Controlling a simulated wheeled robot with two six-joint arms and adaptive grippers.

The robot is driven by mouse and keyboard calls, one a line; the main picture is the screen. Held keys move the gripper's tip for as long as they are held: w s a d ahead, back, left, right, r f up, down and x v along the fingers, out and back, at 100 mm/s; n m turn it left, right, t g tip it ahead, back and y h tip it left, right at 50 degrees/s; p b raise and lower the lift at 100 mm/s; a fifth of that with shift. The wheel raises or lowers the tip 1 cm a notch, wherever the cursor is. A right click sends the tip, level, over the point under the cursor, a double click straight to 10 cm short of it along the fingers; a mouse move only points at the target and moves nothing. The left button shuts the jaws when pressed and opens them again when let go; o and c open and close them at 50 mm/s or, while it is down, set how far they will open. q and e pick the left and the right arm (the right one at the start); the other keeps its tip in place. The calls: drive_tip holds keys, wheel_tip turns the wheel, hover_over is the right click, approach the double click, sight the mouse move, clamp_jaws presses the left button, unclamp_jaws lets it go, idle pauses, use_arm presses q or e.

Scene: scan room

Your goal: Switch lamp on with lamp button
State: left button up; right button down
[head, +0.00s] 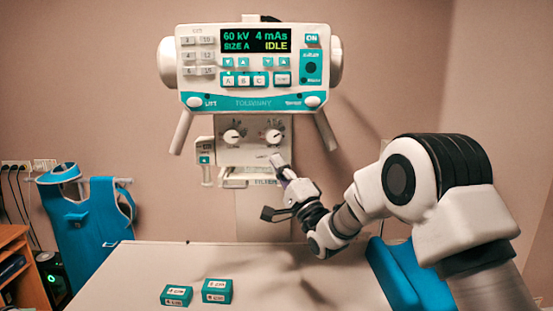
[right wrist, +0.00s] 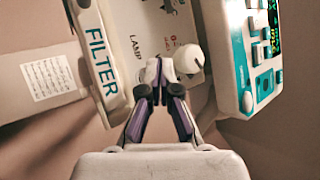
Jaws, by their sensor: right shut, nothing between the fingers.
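My right gripper (head: 276,160) reaches up from the lower right to the white knob plate (head: 255,152) under the console. Its fingers are shut with nothing between them. In the right wrist view the closed fingertips (right wrist: 157,72) are in front of the plate, beside the printed word LAMP (right wrist: 135,70) and a white knob (right wrist: 190,60). I cannot make out the lamp button; the fingertips may cover it. Whether they touch the plate cannot be told. My left gripper is out of view.
The console (head: 251,70) reads 60 kV, 4 mAs, IDLE. A filter holder (right wrist: 103,65) stands out close to the fingers. Another knob (head: 232,136) is on the plate. Two teal boxes (head: 217,291) (head: 176,296) lie on the table (head: 130,270). A blue apron (head: 100,225) hangs left.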

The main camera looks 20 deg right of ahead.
idle(0.7)
drive_tip(key=shift+w+d, duration=0.15)
drive_tip(key=shift+w, duration=0.3)
drive_tip(key=shift+w, duration=0.1)
drive_tip(key=shift+w+d+r, duration=0.1)
drive_tip(key=shift+w+r, duration=0.05)
drive_tip(key=shift+r, duration=0.05)
idle(0.9)
drive_tip(key=shift+f+b, duration=0.15)
drive_tip(key=shift+b, duration=0.25)
drive_tip(key=shift+f, duration=0.2)
drive_tip(key=shift+s+f+b, duration=0.2)
drive_tip(key=shift+s+b, duration=0.15)
drive_tip(key=shift+b, duration=0.15)
drive_tip(key=shift+r, duration=0.1)
